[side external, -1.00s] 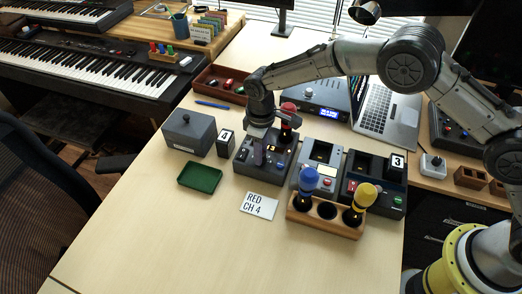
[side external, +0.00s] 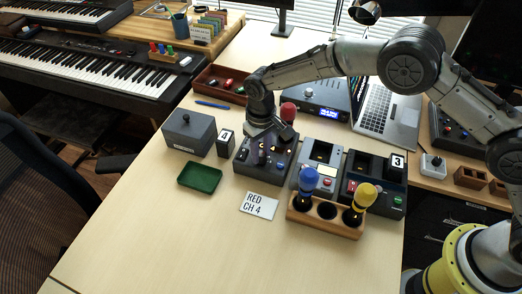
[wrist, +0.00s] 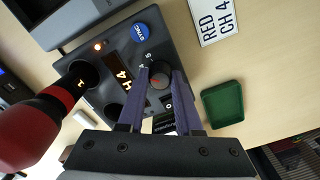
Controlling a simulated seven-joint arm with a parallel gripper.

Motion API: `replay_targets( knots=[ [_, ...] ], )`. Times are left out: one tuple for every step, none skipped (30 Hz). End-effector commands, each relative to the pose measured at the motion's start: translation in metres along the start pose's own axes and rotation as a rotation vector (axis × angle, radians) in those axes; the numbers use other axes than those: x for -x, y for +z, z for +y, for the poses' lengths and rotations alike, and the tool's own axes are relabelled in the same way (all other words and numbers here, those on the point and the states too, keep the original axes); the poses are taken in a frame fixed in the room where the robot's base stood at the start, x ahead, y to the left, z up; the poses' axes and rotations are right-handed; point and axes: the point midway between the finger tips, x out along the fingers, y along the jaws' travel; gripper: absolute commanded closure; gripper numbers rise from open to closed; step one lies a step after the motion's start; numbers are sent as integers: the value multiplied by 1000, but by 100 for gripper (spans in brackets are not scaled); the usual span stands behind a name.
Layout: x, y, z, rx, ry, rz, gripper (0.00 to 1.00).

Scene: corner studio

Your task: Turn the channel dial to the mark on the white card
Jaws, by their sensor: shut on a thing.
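The white card (side external: 259,206) lies on the table and reads "RED CH 4"; part of it shows in the wrist view (wrist: 214,20). The dark control unit (side external: 244,168) stands behind it. Its channel dial (wrist: 160,76) is a dark knob with a red mark and numbers around it. The unit's lit display (wrist: 119,80) reads "CH 4". My gripper (wrist: 160,82) is shut on the dial, one finger on each side; the fingers hide part of the knob. A red-headed microphone (wrist: 50,113) stands in the unit's socket and also shows in the side view (side external: 288,111).
A wooden rack (side external: 300,218) with blue (side external: 309,180) and yellow (side external: 365,194) microphones stands at front right. Two more units (side external: 318,175) (side external: 365,178) stand to the right. The front table is clear.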

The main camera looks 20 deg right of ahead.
Motion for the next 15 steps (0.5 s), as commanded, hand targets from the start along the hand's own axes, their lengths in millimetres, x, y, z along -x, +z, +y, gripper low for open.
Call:
replay_targets(
  knots=[
    [1, 0, 0, -1, 0, -1, 100],
    [1, 0, 0, -1, 0, -1, 100],
    [1, 0, 0, -1, 0, -1, 100],
    [1, 0, 0, -1, 0, -1, 100],
    [1, 0, 0, 0, 0, -1, 100],
    [1, 0, 0, 0, 0, -1, 100],
    [1, 0, 0, 0, 0, -1, 100],
    [1, 0, 0, 0, 0, -1, 100],
    [1, 0, 0, 0, 0, -1, 65],
    [1, 0, 0, 0, 0, -1, 59],
    [1, 0, 0, 0, 0, -1, 54],
    [1, 0, 0, 0, 0, 0, 47],
    [1, 0, 0, 1, 0, 0, 41],
    [1, 0, 0, 1, 0, 0, 36],
    [1, 0, 0, 1, 0, 0, 36]
  ],
)
